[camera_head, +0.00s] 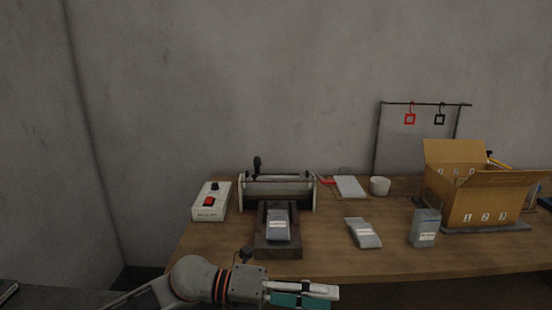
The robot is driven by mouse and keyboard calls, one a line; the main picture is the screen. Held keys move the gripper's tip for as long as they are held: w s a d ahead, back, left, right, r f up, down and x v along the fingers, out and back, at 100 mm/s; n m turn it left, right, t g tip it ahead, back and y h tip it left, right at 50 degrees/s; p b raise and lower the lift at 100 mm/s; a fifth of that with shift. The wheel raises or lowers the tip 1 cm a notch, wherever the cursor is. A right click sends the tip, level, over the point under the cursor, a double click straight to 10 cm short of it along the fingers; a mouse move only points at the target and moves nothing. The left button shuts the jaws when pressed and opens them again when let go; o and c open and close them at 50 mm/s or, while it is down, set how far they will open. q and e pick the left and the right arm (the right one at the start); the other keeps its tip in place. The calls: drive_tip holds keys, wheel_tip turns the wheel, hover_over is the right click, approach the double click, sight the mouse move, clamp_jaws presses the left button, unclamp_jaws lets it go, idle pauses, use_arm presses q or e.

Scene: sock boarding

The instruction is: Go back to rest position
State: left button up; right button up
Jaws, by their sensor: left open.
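My left gripper (304,294) is in the head view at the bottom centre, in front of the table's near edge and below its top. It points to the right, and no object shows between its fingers. One finger looks white and the other teal. My left arm comes in from the lower left. My right gripper does not show. A grey sock-like item with a label (279,225) lies on the dark plate (276,250) of the press-like machine, behind my left gripper and apart from it.
A rack (424,104) with red and black tags stands behind.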

use_arm(q)
drive_tip(key=w+a+f+n+t+y, duration=0.1)
drive_tip(key=a+f+n+t+y, duration=0.2)
drive_tip(key=a+f+n+t, duration=0.8)
drive_tip(key=w+a+f+n+t+y, duration=0.1)
drive_tip(key=a+f+n+t+y, duration=0.4)
drive_tip(key=n, duration=1.2)
drive_tip(key=s+a+f+n+g+y, duration=0.2)
drive_tip(key=s+a+f+n+y, duration=0.1)
drive_tip(key=s+a+f, duration=0.3)
drive_tip(key=s+a+f+n+g+y, duration=0.2)
drive_tip(key=s+a+f+n, duration=0.4)
drive_tip(key=s+f, duration=0.5)
wheel_tip(320, 180, down, 3)
drive_tip(key=shift+a+y, duration=0.2)
drive_tip(key=shift+y, duration=0.4)
